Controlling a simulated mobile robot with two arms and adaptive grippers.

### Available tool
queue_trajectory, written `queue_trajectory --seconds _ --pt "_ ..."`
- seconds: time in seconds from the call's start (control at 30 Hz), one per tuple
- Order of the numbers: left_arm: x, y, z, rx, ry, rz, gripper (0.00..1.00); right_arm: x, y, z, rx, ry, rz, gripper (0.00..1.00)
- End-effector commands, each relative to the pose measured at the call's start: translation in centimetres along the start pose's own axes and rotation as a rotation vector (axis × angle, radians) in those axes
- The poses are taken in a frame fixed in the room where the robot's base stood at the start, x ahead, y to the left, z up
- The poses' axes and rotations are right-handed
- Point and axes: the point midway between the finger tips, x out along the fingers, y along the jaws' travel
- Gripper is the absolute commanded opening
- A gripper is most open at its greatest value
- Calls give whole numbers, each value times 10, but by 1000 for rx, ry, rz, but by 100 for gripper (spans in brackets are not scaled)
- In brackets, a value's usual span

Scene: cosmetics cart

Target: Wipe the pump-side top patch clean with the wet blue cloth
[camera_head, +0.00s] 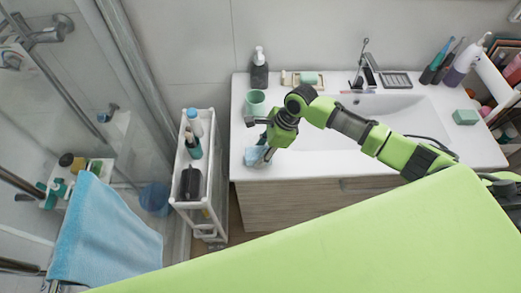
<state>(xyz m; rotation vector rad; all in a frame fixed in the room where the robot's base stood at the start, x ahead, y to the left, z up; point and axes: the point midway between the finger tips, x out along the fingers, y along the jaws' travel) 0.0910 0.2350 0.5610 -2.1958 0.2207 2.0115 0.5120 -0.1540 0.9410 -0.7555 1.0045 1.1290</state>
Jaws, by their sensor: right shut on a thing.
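My right gripper (263,150) is shut on the blue cloth (252,156), low over the front left corner of the white vanity top (303,168). The cloth is bunched and seems to touch the top, though I cannot be sure. A dark pump bottle (259,74) with a pale head stands upright at the back left of the top. I cannot make out a dirty patch; the cloth, gripper and arm cover part of this side. My left gripper is not in view.
A green cup (255,102) stands just behind the gripper. A soap dish (292,78), tap (370,72) and basin (410,118) lie farther right. A white cart (208,192) with bottles stands left of the vanity. A blue towel (105,235) hangs at lower left.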

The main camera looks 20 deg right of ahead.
Motion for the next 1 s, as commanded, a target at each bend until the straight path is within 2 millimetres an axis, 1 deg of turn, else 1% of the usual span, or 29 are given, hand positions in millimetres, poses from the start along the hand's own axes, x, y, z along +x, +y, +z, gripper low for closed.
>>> queue_trajectory --seconds 0.57,1.0 --pt "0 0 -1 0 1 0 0 6 -2 -2 -1 -1 -1 21" --pt "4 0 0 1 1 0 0 5 -38 -2 0 0 -1 21"
